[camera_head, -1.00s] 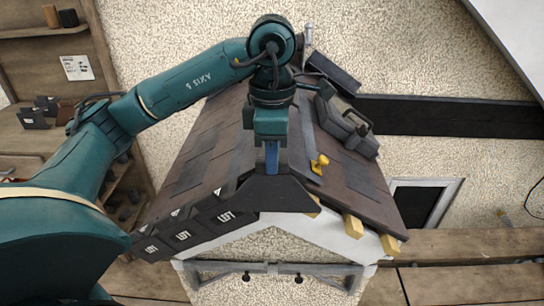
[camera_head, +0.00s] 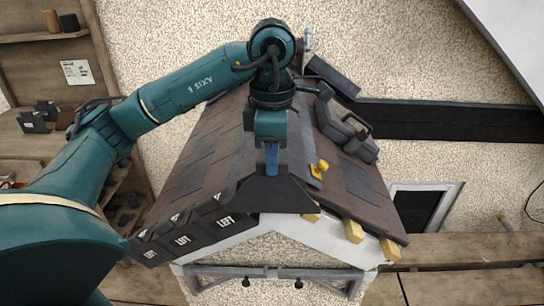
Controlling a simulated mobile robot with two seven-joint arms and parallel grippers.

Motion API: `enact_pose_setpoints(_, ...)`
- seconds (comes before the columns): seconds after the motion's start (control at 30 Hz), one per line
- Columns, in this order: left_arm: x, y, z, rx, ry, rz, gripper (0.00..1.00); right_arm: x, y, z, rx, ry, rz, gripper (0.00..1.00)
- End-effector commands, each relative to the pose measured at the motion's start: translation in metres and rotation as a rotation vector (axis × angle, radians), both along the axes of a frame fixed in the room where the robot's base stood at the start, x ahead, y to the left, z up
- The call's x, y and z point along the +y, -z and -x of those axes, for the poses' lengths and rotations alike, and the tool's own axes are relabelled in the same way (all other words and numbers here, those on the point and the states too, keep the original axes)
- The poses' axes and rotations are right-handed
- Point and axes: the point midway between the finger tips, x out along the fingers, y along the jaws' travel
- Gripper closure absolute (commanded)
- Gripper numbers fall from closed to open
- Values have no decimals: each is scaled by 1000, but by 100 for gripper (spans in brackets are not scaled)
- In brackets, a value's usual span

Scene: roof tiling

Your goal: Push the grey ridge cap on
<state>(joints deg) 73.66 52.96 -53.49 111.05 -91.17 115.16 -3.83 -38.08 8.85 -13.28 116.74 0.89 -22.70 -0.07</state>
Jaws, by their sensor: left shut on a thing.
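The grey ridge cap (camera_head: 270,195) is a dark grey angled piece at the near gable end of the small roof, over the peak. My left gripper (camera_head: 272,160) comes down from above and is shut on the cap at its top, with blue fingers. The cap's sides slope down to left and right over the roof edge. Whether it is fully seated on the ridge I cannot tell. The ridge behind it is partly hidden by my left arm. My right gripper is not in view.
Dark edge tiles with white marks (camera_head: 183,240) line the left gable edge. A yellow-handled tool (camera_head: 319,169) and a dark tool case (camera_head: 348,132) lie on the right slope. Yellow batten ends (camera_head: 353,231) stick out at the right gable. Shelves (camera_head: 28,150) stand at left.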

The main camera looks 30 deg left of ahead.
Motion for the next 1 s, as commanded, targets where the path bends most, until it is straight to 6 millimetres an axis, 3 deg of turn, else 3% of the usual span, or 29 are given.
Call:
enact_pose_setpoints(0.87, 1, 0, -2, -1, 0, 1, 100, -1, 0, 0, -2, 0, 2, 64)
enact_pose_setpoints(0.9, 1, 0, -2, -1, 0, 1, 85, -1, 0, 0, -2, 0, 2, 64)
enact_pose_setpoints(1.0, 1, 0, -2, -1, 0, 1, 77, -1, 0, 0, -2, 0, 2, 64)
